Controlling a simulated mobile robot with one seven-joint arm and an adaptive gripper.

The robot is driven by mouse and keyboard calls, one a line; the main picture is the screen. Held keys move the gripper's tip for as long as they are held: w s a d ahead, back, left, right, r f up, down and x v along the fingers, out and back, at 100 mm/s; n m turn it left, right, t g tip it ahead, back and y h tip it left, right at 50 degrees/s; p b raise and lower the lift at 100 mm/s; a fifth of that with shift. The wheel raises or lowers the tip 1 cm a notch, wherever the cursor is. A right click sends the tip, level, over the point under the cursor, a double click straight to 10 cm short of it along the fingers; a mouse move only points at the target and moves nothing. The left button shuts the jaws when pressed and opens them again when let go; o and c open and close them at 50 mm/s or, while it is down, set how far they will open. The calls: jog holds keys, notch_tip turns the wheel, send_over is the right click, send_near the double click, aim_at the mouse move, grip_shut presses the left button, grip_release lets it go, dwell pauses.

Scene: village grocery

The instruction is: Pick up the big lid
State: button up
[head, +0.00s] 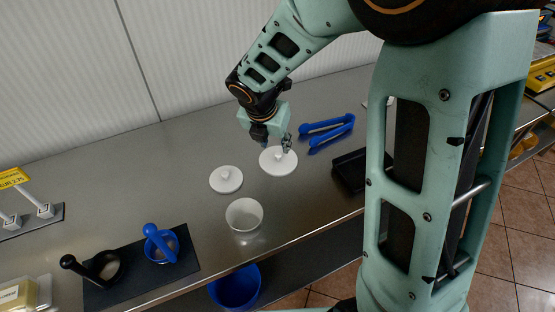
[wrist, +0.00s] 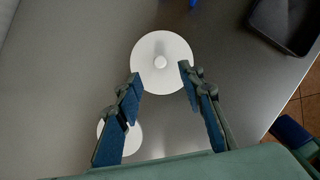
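The big lid (head: 287,163) is a white disc with a small knob, flat on the steel counter. In the wrist view the big lid (wrist: 162,48) lies just beyond my fingertips, its knob centred between them. A smaller white lid (head: 226,179) lies to its left; in the wrist view the smaller lid (wrist: 122,141) is partly behind my left finger. My gripper (head: 272,143) is above the big lid. In the wrist view my gripper (wrist: 159,75) is open, with nothing between its fingers. The gap between fingers and lid is hard to judge.
A white bowl (head: 244,214) stands near the counter's front edge. Blue tongs (head: 328,131) lie behind the big lid to the right, and a black tray (head: 350,170) is at the right. A dark mat (head: 108,292) holds two cups at the left.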

aim_at(278, 154)
jog(key=b+x, duration=0.1)
jog(key=x, duration=0.6)
jog(key=c, duration=0.8)
jog(key=shift+c, duration=0.2)
